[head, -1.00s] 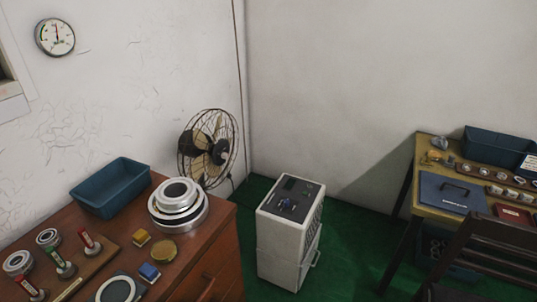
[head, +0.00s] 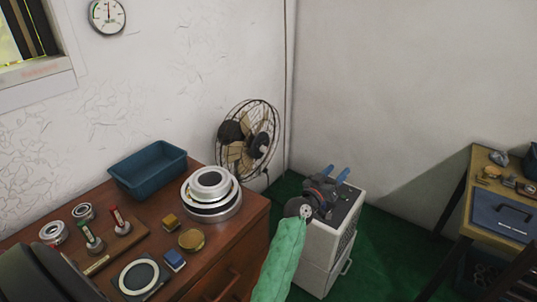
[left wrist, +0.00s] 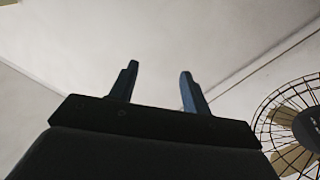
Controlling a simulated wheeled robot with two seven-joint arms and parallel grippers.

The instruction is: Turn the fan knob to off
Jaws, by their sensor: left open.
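The white floor unit (head: 322,240) stands on the green floor right of the brown cabinet, with a dark control panel (head: 350,203) on its top. My left gripper (head: 336,171) is over this panel in the head view, its two blue fingers apart and empty. The gripper and wrist cover much of the panel, so I cannot make out the knob. In the left wrist view the open fingers (left wrist: 158,85) stand against bare wall and ceiling, with no knob between them. The wire-cage fan (head: 247,140) stands behind the cabinet; it also shows in the left wrist view (left wrist: 292,125). My right gripper is not seen.
The brown cabinet (head: 235,245) holds a blue bin (head: 150,170), stacked metal rings (head: 211,193), and small blocks and stamps. A yellow-topped table (head: 478,165) with a blue case (head: 503,214) stands at the right. Green floor lies clear between the unit and that table.

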